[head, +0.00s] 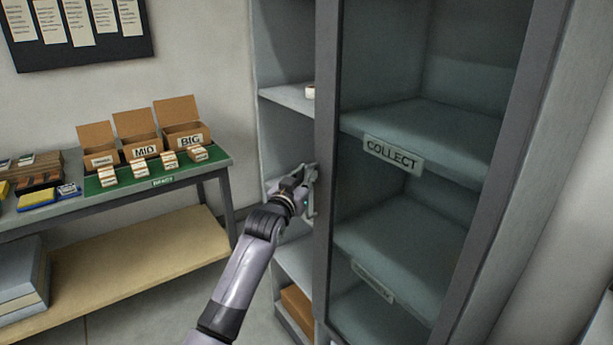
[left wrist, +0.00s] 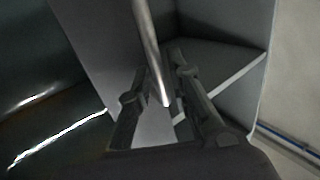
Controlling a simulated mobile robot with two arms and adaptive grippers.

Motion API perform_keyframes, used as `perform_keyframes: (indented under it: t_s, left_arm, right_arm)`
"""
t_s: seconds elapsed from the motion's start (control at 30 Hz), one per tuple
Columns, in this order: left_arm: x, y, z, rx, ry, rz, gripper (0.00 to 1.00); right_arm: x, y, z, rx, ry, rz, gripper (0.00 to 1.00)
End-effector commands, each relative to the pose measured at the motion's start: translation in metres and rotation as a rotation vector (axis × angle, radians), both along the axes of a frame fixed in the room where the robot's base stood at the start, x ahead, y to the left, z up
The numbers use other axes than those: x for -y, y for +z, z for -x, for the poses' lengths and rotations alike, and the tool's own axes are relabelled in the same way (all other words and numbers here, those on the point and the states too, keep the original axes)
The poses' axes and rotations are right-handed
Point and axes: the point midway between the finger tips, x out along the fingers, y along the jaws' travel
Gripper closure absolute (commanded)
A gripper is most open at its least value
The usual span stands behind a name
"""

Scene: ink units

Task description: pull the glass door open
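The glass door (head: 405,225) stands ajar on a tall grey cabinet, its dark-framed free edge (head: 325,120) swung out from the cabinet's left side. Open shelves show through the gap to the left of that edge. My left gripper (head: 306,190) is at the metal handle (head: 312,200) on this edge. In the left wrist view the handle bar (left wrist: 150,50) passes between the two fingers of the left gripper (left wrist: 160,75), which look closed around it; contact on both sides is hard to see. My right gripper is not in view.
Inside the cabinet, a shelf behind the glass bears a COLLECT label (head: 393,154). A side table with a green mat (head: 205,168), small cartons and open boxes, including MID and BIG, stands at the left. A noticeboard (head: 75,28) hangs above. Floor shows between table and cabinet.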

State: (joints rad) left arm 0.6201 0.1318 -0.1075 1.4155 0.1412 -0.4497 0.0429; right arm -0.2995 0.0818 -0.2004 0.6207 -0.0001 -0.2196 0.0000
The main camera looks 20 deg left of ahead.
Motion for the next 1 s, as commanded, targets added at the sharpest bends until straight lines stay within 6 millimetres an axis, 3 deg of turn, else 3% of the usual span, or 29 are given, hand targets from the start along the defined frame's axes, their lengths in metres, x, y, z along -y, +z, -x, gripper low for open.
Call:
perform_keyframes:
  t_s: [0.37, 0.63, 1.0]
  left_arm:
    - [0.0005, -0.0002, -0.0045, 0.0, 0.0, 0.0, 0.82]
    - [0.0005, -0.0003, -0.0043, -0.001, 0.0, 0.0, 1.0]
    - [0.0005, -0.0003, -0.0042, -0.001, 0.0, 0.0, 1.0]
  right_arm:
    - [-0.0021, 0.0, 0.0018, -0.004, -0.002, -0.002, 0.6]
    - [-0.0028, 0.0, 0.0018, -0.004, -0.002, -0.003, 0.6]
    - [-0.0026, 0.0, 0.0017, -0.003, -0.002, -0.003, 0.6]
